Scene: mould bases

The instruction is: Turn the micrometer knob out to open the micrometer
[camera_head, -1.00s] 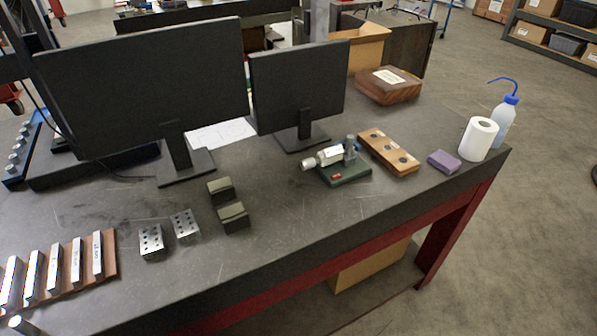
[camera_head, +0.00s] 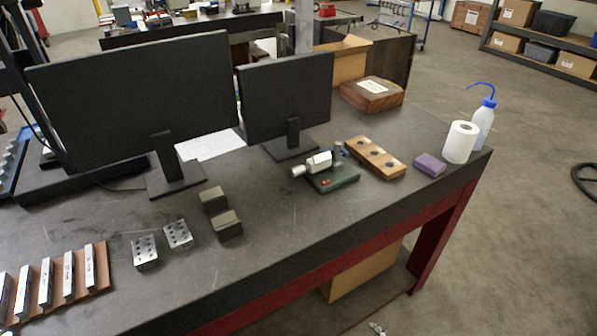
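The micrometer (camera_head: 322,160) sits on a dark green base (camera_head: 334,180) on the grey workbench, in front of the smaller monitor. Its silver-white barrel lies roughly level, with the knob (camera_head: 298,171) at its left end. A grey upright post stands at the right of the base. The gap between the measuring faces is too small to tell. Neither of my grippers is in view.
A wooden block with dark round inserts (camera_head: 375,157), a purple block (camera_head: 430,165), a white paper roll (camera_head: 460,143) and a wash bottle (camera_head: 483,122) stand to the right. Two monitors (camera_head: 135,100) stand behind. Metal blocks (camera_head: 145,251) lie left. Bench space before the micrometer is clear.

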